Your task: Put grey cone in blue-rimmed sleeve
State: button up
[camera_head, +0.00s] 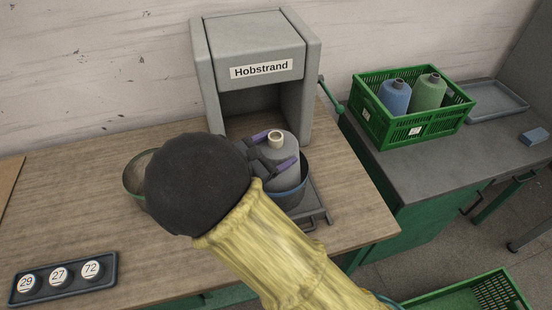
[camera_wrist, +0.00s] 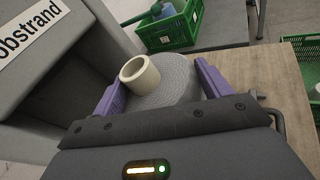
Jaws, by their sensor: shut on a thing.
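The grey cone (camera_head: 283,148) stands upright with its cream tube tip on top, between the purple fingers of my gripper (camera_head: 274,151). My gripper is shut on the cone near its upper part. The cone's lower part is inside the blue-rimmed sleeve (camera_head: 290,197), a dark cup in front of the grey Hobstrand machine. Whether the cone rests on the sleeve's bottom is hidden. In the wrist view the grey cone (camera_wrist: 168,85) shows between both purple fingers (camera_wrist: 160,88), and the sleeve is hidden.
The Hobstrand machine (camera_head: 258,45) stands close behind. A green-rimmed sleeve (camera_head: 134,178) is partly hidden by my arm. A green crate (camera_head: 388,131) with blue and green cones stands on the right bench, beside a grey tray (camera_head: 497,101). A tray with numbered discs (camera_head: 62,281) lies front left.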

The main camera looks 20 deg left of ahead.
jog(key=shift+f, duration=1.85)
jog(key=shift+f, duration=0.15)
jog(key=o, duration=2)
jog(key=shift+o, duration=0.2)
jog(key=shift+s, duration=0.1)
jog(key=b+v, duration=0.2)
jog(key=v, duration=1)
